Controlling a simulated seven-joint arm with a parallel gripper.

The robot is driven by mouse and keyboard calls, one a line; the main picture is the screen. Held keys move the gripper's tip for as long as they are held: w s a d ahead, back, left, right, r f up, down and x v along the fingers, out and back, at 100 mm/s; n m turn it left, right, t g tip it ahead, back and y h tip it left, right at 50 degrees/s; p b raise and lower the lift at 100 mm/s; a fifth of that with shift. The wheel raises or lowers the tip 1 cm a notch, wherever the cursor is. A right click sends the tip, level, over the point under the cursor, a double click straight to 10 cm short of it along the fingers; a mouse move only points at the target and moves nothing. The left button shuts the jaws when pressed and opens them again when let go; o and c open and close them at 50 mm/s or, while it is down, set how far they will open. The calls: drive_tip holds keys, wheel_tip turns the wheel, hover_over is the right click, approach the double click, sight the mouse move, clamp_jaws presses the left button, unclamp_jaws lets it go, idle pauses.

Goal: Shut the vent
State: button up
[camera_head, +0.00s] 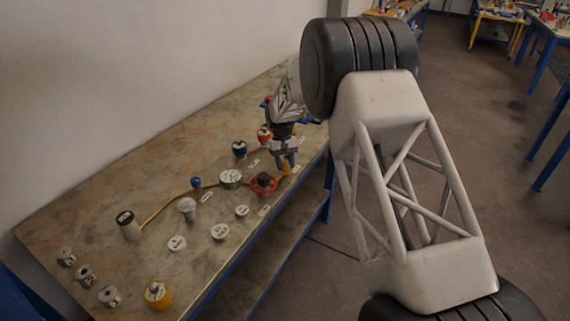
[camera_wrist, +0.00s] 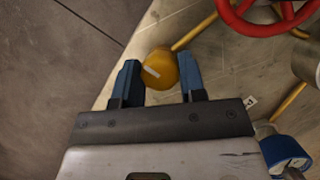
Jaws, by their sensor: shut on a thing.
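A yellow round knob (camera_wrist: 160,70) with a white stripe on its face sits at the end of a yellow pipe (camera_wrist: 194,33). My gripper (camera_wrist: 161,80) has its two blue fingers on either side of this knob, shut on it. In the head view my gripper (camera_head: 285,163) reaches down at the bench's right edge, and the yellow knob (camera_head: 286,171) shows only in part below it. A red handwheel (camera_head: 264,183) stands just left of the knob. It also shows in the wrist view (camera_wrist: 268,28). No label naming the vent is readable.
Blue (camera_head: 239,149) and orange-red (camera_head: 264,136) fittings stand behind the gripper. A grey flanged vessel (camera_head: 231,178) is left of the handwheel. A black-topped cylinder (camera_head: 128,224), a yellow vessel (camera_head: 158,295) and several discs occupy the nearer bench. The bench edge drops to the floor on the right.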

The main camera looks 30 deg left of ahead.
drive_tip(key=o, duration=0.9)
drive_tip(key=v, duration=0.7)
drive_tip(key=shift+r, duration=0.4)
drive_tip(key=shift+w+a, duration=0.1)
